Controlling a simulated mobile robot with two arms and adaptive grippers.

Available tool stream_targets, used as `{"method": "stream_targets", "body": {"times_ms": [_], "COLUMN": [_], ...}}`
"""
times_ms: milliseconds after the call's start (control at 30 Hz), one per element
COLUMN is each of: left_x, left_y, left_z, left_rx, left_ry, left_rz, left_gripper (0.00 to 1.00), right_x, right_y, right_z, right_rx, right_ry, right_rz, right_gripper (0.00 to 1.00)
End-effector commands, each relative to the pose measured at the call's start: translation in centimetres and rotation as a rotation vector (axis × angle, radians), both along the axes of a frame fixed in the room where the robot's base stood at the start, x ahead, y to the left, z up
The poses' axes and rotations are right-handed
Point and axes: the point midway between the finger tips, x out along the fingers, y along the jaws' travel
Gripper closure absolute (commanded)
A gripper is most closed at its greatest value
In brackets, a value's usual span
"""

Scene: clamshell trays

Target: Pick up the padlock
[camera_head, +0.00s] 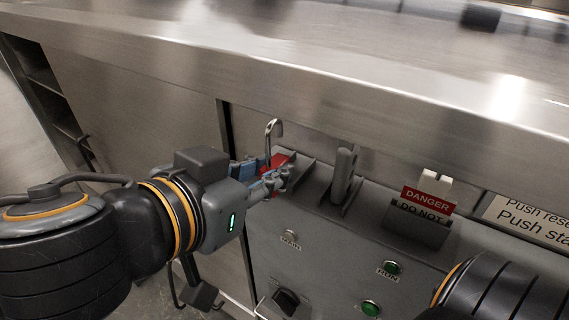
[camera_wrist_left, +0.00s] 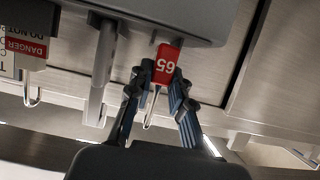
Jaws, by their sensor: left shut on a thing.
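The padlock (camera_head: 280,160) has a red body and a silver shackle that stands up from it like a hook. It is at the left end of the grey control panel's top, and the fingers partly hide its body. My left gripper (camera_head: 269,174) is shut on the padlock. In the left wrist view the red body (camera_wrist_left: 165,62), marked with a white number, is between the two fingers of the left gripper (camera_wrist_left: 161,78). I cannot tell whether the padlock still touches the panel. My right gripper is out of view.
A grey upright post (camera_head: 343,173) stands on the panel just right of the padlock. Further right, a holder (camera_head: 418,230) has red DANGER tags. A steel counter edge (camera_head: 330,90) overhangs behind.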

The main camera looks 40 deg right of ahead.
Motion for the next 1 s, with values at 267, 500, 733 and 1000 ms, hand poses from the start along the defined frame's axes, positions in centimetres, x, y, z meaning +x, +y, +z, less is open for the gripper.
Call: {"method": "stream_targets", "body": {"times_ms": [267,500,733,1000], "left_x": [-2.4,-3.6,-4.6,-5.1], "left_y": [6.1,9.2,11.3,12.2], "left_z": [-0.7,-0.7,-0.3,0.0], "left_rx": [-0.004,-0.002,-0.003,0.0], "left_ry": [-0.005,-0.005,-0.003,0.0], "left_rz": [0.004,0.005,0.003,-0.001], "left_gripper": [1.0,1.0,1.0,1.0], "right_x": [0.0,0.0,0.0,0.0], "right_y": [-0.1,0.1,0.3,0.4], "right_z": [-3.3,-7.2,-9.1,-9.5], "right_rx": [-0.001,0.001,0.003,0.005], "right_ry": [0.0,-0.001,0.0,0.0], "right_rz": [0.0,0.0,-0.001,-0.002], "right_gripper": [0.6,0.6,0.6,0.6]}}
